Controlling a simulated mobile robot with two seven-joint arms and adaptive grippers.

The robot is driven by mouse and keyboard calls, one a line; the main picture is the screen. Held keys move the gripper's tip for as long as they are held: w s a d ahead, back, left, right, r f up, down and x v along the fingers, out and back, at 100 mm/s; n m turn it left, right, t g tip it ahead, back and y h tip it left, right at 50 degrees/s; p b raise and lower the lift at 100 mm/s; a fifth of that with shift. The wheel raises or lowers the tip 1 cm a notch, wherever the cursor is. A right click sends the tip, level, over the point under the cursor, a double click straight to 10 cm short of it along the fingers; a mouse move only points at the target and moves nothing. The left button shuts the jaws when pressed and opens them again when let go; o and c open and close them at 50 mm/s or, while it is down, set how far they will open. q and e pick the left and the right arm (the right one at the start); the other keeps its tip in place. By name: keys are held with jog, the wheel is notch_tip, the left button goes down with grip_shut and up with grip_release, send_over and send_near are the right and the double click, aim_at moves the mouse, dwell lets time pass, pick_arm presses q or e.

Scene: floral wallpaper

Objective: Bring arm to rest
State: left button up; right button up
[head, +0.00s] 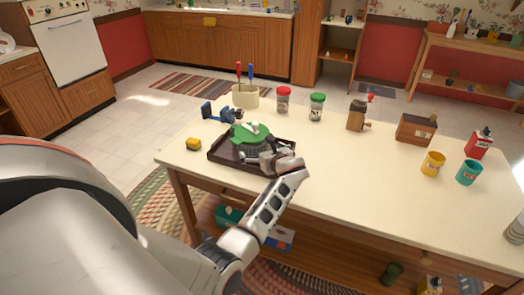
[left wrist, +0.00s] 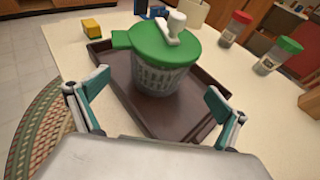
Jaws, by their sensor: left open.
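My left arm comes in from the left and reaches over the near edge of the table. My left gripper (head: 274,160) is over the right part of a dark brown tray (head: 222,156). In the left wrist view the left gripper (left wrist: 155,112) is open, its two teal-padded fingers spread wide with nothing between them. A container with a green lid and a white knob (left wrist: 165,55) stands on the tray, ahead of the fingers and apart from them. It also shows in the head view (head: 250,133), partly behind the gripper. My right gripper is not in view.
On the cream table (head: 350,180) are a yellow block (head: 193,144), a blue tool (head: 215,112), a utensil crock (head: 245,96), a red-lidded jar (head: 283,100), a green-lidded jar (head: 317,107), a wooden grinder (head: 356,116), a wooden box (head: 416,129) and yellow and teal mugs. The table's front middle is clear.

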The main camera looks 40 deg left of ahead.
pick_arm(q)
jog(key=s+f+n, duration=0.1)
jog(key=s, duration=0.1)
jog(key=s+f+n, duration=0.1)
jog(key=s, duration=0.1)
jog(key=s+f+n, duration=0.1)
jog(key=s, duration=0.2)
jog(key=shift+a+n+h, duration=0.25)
jog(key=shift+n+h, duration=0.15)
jog(key=s+d+n+h, duration=0.2)
jog(key=s+d+n, duration=0.2)
jog(key=s, duration=0.5)
jog(key=s+d+n+h, duration=0.2)
jog(key=s+d+n, duration=0.25)
jog(key=s, duration=0.45)
jog(key=s+d+n+h, duration=0.25)
jog(key=s+n, duration=0.25)
jog(key=s, duration=0.5)
jog(key=w+d+f+n+t+h, duration=0.2)
jog(key=d+f+h, duration=0.5)
jog(key=d+f, duration=0.6)
jog(key=d+t, duration=0.1)
jog(key=d, duration=0.3)
jog(key=shift+d+f+n+t, duration=0.15)
jog(key=shift+d+n+t, duration=0.05)
jog(key=shift+n+t, duration=0.15)
